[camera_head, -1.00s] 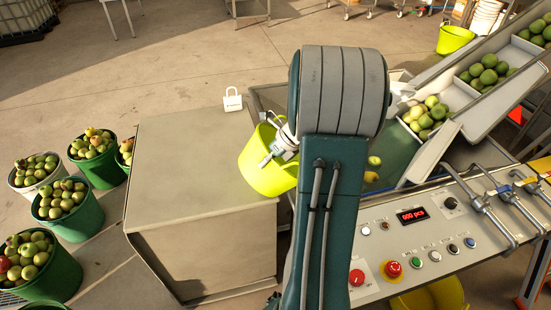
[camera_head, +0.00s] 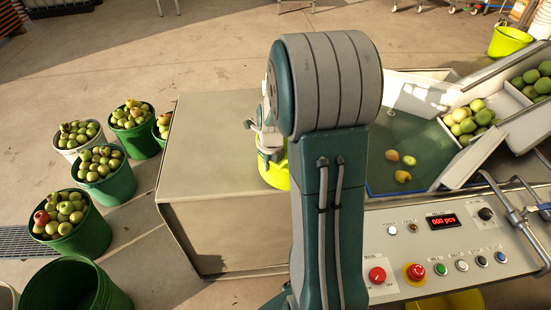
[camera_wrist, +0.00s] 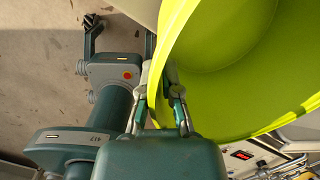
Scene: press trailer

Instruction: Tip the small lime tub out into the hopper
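The small lime tub (camera_head: 275,172) is at the right end of the grey metal table, mostly hidden behind my arm in the head view. In the wrist view the tub (camera_wrist: 235,80) fills the upper right, and the part of its inside that shows is bare. My gripper (camera_wrist: 162,80) has one finger on each side of the tub's wall at the rim and is shut on it. In the head view my gripper (camera_head: 262,138) is partly hidden by my arm. The hopper (camera_head: 425,135), a green basin, lies right of my arm with a few fruits (camera_head: 402,165) on its floor.
The grey table (camera_head: 210,150) is bare on its left. Green buckets of fruit (camera_head: 105,180) stand on the floor at left, beside an empty green bucket (camera_head: 75,285). The control panel (camera_head: 440,245) lies in front of the hopper. A sloped chute with fruit (camera_head: 470,120) rises at right.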

